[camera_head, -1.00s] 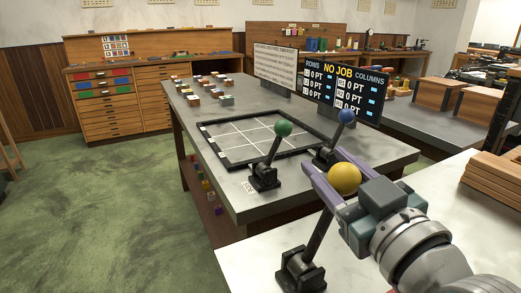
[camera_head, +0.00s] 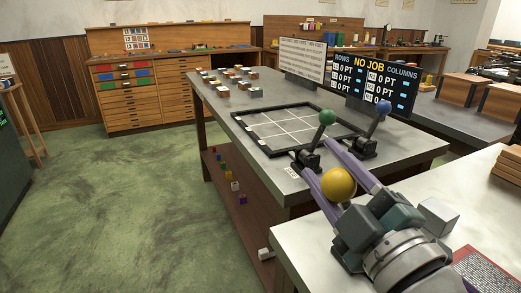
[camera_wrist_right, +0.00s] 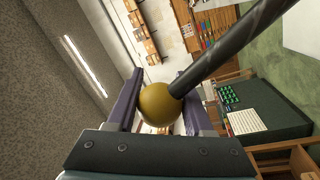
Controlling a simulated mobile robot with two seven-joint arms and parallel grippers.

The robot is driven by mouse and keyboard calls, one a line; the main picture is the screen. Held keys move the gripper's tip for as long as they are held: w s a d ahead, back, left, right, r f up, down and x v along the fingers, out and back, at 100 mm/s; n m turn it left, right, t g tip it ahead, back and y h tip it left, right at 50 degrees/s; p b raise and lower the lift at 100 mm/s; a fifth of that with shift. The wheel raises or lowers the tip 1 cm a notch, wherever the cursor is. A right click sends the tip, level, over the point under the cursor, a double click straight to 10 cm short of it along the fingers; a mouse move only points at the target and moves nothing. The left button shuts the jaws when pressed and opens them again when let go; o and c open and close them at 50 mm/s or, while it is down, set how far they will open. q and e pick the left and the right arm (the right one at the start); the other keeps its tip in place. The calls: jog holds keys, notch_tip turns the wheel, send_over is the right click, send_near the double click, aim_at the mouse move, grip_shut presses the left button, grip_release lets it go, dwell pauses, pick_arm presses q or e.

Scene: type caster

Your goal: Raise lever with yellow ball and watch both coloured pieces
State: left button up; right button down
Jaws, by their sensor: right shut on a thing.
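The yellow ball (camera_head: 339,184) is between the purple fingers of my right gripper (camera_head: 322,160), which is shut on it. In the right wrist view, the ball (camera_wrist_right: 157,104) sits between the fingers, and its dark lever shaft runs off to the upper right. The lever's base is hidden in the head view. A green-ball lever (camera_head: 327,117) and a blue-ball lever (camera_head: 383,107) stand beyond the gripper at the front of the grey table. I cannot tell which coloured pieces the task means. My left gripper is not in view.
A black-framed grid (camera_head: 290,130) lies on the grey table (camera_head: 410,148), with small blocks (camera_head: 222,91) behind it. A display (camera_head: 375,82) reads NO JOB. Small coloured cubes sit on the lower shelf (camera_head: 228,172). A white block (camera_head: 437,216) stands right of my gripper.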

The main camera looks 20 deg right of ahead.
aim_at(341, 202)
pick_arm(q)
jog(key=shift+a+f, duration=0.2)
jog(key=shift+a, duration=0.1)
pick_arm(e)
jog(key=shift+a+f+n, duration=0.25)
jog(key=shift+a+n, duration=0.15)
jog(key=shift+a, duration=0.1)
jog(key=shift+c, duration=1.5)
grip_release()
jog(key=s, duration=0.3)
jog(key=s+f, duration=0.1)
jog(key=s, duration=0.1)
jog(key=s+b, duration=0.1)
jog(key=s, duration=0.2)
jog(key=shift+s+f, duration=0.25)
jog(key=shift+s, duration=0.75)
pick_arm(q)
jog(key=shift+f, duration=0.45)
